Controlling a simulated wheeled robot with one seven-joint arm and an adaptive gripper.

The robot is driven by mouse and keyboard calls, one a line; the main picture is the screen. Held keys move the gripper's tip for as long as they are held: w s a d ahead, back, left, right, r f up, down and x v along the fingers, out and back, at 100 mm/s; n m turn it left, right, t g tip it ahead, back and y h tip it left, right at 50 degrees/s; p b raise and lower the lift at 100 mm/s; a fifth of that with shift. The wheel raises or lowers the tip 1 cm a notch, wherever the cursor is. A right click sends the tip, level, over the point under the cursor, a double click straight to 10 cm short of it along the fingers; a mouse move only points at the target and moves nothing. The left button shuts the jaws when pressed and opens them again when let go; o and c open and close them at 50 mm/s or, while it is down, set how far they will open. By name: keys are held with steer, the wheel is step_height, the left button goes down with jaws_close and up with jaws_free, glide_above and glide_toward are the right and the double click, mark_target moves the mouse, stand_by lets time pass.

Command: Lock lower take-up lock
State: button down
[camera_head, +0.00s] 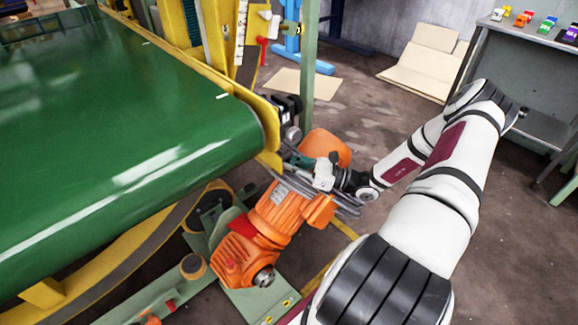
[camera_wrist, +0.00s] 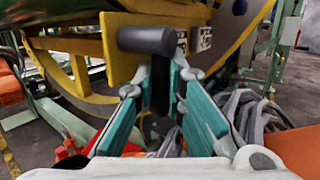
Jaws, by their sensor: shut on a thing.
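In the wrist view, a dark grey lock handle (camera_wrist: 147,40) with a rounded crossbar stands out in front of a yellow plate. My gripper (camera_wrist: 161,80) has its two teal fingers closed around the dark stem below the crossbar. The fingers hide part of the stem. In the head view, my gripper (camera_head: 296,157) is at the yellow frame's corner, just beyond the end of the green belt. The handle is mostly hidden there. I cannot tell its lock position.
The green conveyor belt (camera_head: 110,120) fills the left side. An orange motor (camera_head: 270,215) with grey cables sits close under my gripper. A green post (camera_head: 308,60) stands just behind. Open floor (camera_head: 510,250) lies to the right, with a metal table (camera_head: 530,40) beyond.

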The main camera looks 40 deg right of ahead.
stand_by(0.3)
steer(key=c, duration=1.9)
jaws_free()
steer(key=v, duration=1.2)
steer(key=shift+f, duration=0.3)
